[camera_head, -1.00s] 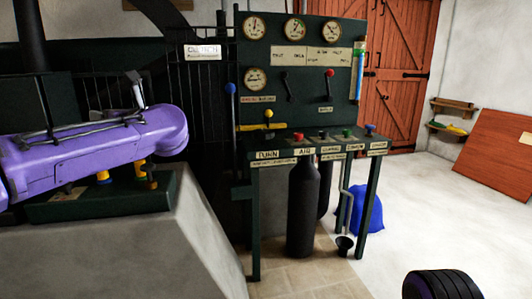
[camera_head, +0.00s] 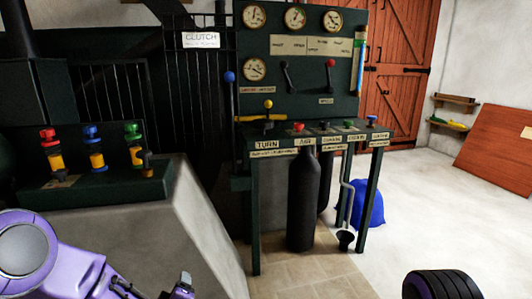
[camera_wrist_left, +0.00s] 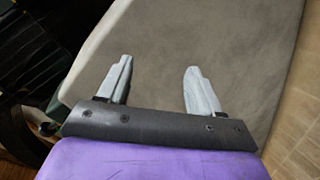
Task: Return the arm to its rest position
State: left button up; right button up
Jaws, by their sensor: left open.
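My left arm, purple, comes in low at the lower left of the head view. My left gripper shows in the left wrist view (camera_wrist_left: 157,88), with its two pale fingers apart and nothing between them. Behind the fingers is the sloping grey concrete plinth (camera_wrist_left: 215,40), which also shows in the head view (camera_head: 190,215). In the head view the fingers are not clearly seen; only the wrist end of the arm is at the bottom edge. My right gripper is in neither view.
On the plinth stand valves with red (camera_head: 48,134), blue (camera_head: 91,132) and green (camera_head: 132,129) tops. A gauge panel (camera_head: 300,60) and a bench with labelled buttons (camera_head: 320,140) stand right of it. A blue bag (camera_head: 370,205) and a black tyre-like object (camera_head: 440,285) are on the floor.

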pick_arm(q)
jog(key=s+a+f+m+g+b, duration=0.3)
jog(key=s+f+m+g, duration=0.15)
jog(key=s+f, duration=1.05)
jog(key=s+a+f+m+g+b, duration=0.4)
jog(key=s+f, duration=0.8)
jog(key=s, duration=0.8)
notch_tip(320, 180, up, 30)
jog(key=n+g+p, duration=0.1)
jog(key=p, duration=3)
jog(key=shift+s+d+h, duration=0.15)
jog(key=shift+s+h, duration=0.15)
jog(key=shift+s, duration=0.05)
